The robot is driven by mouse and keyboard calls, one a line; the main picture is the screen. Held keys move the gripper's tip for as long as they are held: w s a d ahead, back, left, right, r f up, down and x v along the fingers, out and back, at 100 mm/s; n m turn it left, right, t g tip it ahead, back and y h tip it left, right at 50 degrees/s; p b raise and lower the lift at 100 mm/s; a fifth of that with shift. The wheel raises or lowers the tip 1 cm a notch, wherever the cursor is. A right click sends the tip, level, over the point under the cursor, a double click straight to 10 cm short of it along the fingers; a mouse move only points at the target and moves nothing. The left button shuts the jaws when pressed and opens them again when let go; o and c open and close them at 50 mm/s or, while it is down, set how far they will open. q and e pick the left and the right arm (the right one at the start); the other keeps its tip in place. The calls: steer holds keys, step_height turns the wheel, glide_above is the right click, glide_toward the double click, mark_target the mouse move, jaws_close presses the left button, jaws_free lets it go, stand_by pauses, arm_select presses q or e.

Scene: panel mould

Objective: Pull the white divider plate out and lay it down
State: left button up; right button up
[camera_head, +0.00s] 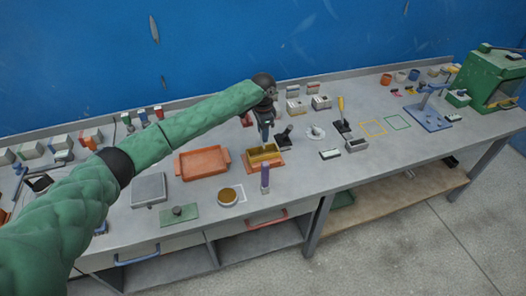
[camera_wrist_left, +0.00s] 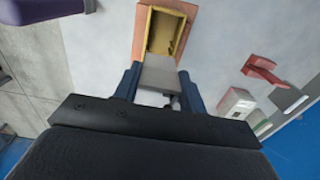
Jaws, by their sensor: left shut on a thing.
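The yellow mould (camera_head: 265,152) sits on an orange base (camera_head: 278,166) near the middle of the bench. In the left wrist view the mould (camera_wrist_left: 152,32) shows its open cavity inside the orange base (camera_wrist_left: 139,40). My left gripper (camera_head: 265,140) is above the mould's back side, pointing down. In the left wrist view my left gripper (camera_wrist_left: 158,82) has its two blue fingers shut on the pale divider plate (camera_wrist_left: 158,74). The plate overlaps the near end of the mould in that view; I cannot tell whether its lower edge is still inside. My right gripper is not in view.
An orange tray (camera_head: 202,176) lies left of the mould. A purple upright block (camera_head: 265,178) and a round brown-topped dish (camera_head: 228,196) stand in front. A black-handled tool (camera_head: 284,134) is close on the right. Bare bench lies farther right, by the coloured outlines.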

arm_select(q)
steer(key=shift+r, duration=0.15)
steer(key=shift+r+p, duration=1.7)
steer(key=shift+r, duration=0.2)
steer(key=shift+f, duration=0.15)
